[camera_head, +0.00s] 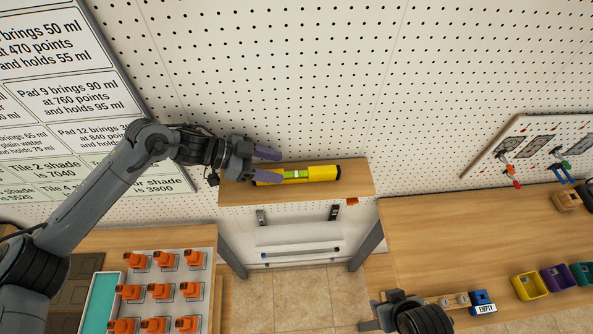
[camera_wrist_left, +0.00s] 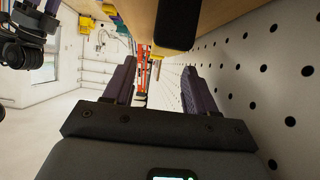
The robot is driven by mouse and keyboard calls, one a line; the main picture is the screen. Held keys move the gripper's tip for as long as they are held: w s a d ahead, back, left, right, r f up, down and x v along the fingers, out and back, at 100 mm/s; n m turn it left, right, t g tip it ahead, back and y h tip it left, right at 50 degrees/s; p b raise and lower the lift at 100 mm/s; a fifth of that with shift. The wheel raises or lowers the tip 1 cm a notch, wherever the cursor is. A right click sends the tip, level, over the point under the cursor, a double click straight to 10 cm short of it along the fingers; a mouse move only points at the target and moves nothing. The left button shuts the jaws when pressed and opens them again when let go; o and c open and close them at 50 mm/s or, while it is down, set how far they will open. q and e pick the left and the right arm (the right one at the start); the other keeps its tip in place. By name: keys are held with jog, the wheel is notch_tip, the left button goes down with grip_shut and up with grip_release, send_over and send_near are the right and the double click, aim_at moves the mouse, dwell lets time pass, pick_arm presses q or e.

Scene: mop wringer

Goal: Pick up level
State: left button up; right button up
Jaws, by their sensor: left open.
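The level is a yellow bar (camera_head: 318,173) with a green vial and black ends. It lies on a narrow wooden shelf (camera_head: 358,183) against the pegboard wall. My left gripper (camera_head: 280,166) is open at the level's left part, and its lower purple finger overlaps the bar in the head view. I cannot tell whether they touch. In the left wrist view, the open fingers (camera_wrist_left: 155,85) have no level between them; a dark rounded shape above them may be the level's end. My right gripper (camera_head: 370,315) is at the bottom edge, its jaws unclear.
A wooden bench (camera_head: 440,240) on the right bears colored bins (camera_head: 530,285) and a blue box marked EMPTY (camera_head: 482,302). A tray of orange pieces (camera_head: 170,290) stands lower left. Perforated wall (camera_head: 300,80) lies close behind the shelf.

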aim_at(295, 171)
pick_arm(q)
jog(key=shift+x, duration=0.8)
jog(key=p+x, duration=0.2)
jog(key=x, duration=0.2)
jog(key=shift+d+r+p, duration=0.1)
jog(key=shift+d+p, duration=0.2)
jog(key=shift+p, duration=0.05)
jog(key=shift+d+f, duration=0.25)
grip_shut()
